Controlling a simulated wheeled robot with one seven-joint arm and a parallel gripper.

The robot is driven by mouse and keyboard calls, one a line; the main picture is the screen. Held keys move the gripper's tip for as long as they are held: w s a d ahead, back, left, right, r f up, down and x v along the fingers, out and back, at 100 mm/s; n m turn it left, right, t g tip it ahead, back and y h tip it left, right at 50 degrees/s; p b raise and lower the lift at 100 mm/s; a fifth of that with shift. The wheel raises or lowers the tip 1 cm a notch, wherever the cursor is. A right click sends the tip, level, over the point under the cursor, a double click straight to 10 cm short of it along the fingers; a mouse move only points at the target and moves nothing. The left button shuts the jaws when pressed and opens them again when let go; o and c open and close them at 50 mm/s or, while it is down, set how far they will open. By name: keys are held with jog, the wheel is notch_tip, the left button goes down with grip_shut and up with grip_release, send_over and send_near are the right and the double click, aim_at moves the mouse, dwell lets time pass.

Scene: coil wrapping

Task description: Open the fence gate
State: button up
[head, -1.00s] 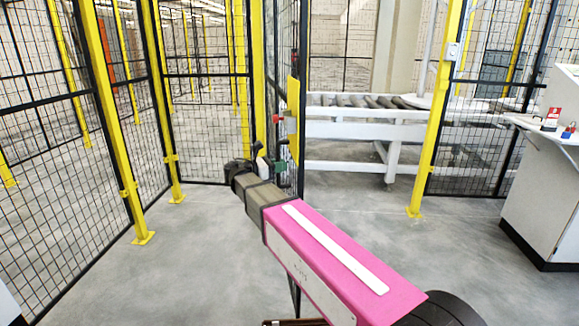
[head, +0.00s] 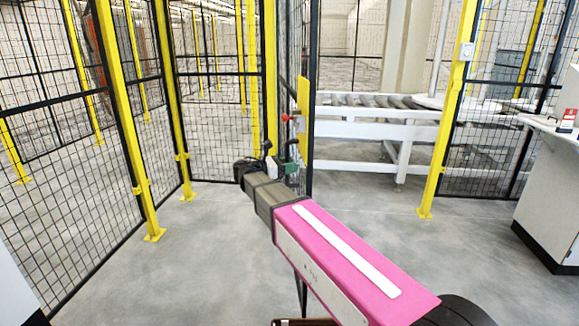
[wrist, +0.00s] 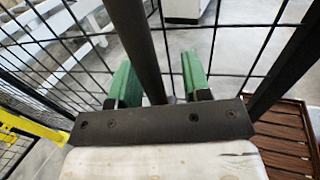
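The fence gate (head: 313,70) is a black-framed mesh panel, seen nearly edge-on in the middle of the head view. It stands swung open, with a clear gap between it and the yellow post on the right. A yellow plate (head: 303,105) and a red knob (head: 286,118) are on its edge. My gripper (head: 291,168) is low beside the gate, just under the knob. In the wrist view my green fingers (wrist: 158,72) are apart. A dark bar (wrist: 135,35) passes between them, with gaps visible; contact cannot be told. Mesh lies beyond.
A yellow post (head: 447,120) bounds the opening on the right. A white roller conveyor (head: 370,130) lies behind it. A white cabinet (head: 555,190) stands at right. Fence panels (head: 70,150) line the left. The grey floor between is clear. A brown slatted surface (wrist: 285,135) shows in the wrist view.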

jog(key=shift+a, duration=0.1)
jog(key=v, duration=1)
jog(key=shift+s+a, duration=0.15)
jog(key=shift+a, duration=0.15)
